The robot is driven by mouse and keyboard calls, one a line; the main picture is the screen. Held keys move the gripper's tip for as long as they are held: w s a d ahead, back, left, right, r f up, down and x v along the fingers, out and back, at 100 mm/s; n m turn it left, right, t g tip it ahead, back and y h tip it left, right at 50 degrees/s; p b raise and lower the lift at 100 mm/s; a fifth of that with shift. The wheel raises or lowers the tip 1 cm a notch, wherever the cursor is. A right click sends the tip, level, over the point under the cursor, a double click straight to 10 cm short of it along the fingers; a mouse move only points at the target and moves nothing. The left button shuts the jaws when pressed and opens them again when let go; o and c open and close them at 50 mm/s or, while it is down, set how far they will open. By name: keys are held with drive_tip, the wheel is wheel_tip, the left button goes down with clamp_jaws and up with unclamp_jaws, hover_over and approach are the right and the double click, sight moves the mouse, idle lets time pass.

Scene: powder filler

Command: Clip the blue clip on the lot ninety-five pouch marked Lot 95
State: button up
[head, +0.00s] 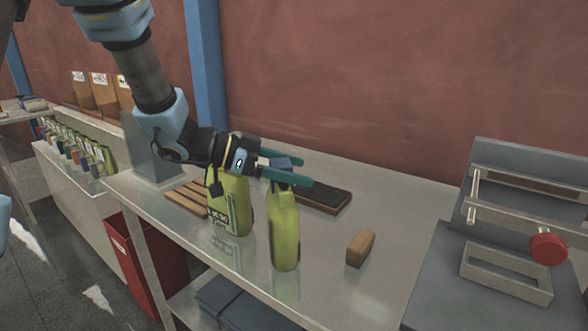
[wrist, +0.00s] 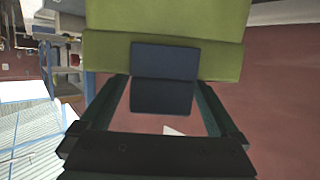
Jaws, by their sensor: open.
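Two green pouches stand upright on the table: a left one (head: 236,205) with a printed label too small to read surely, and a right one (head: 285,232) with no label facing the head camera. My gripper (head: 306,169) is at the top of the right pouch, its teal fingers open and pointing right. The blue clip (head: 281,162) shows between the fingers there. In the wrist view the clip (wrist: 164,78) overlaps the folded top band of the green pouch (wrist: 110,55), and my open fingers (wrist: 163,88) lie either side of it, apart from it.
A wooden block (head: 360,248) and a dark flat board (head: 325,197) lie on the table (head: 330,290). A grey device with a red knob (head: 548,249) stands at right. The table's front right is clear.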

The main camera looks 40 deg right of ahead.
drive_tip(key=b+v, duration=0.2)
drive_tip(key=v, duration=0.8)
drive_tip(key=shift+w+a+r, duration=0.1)
drive_tip(key=shift+w+a, duration=0.1)
drive_tip(key=shift+a, duration=0.1)
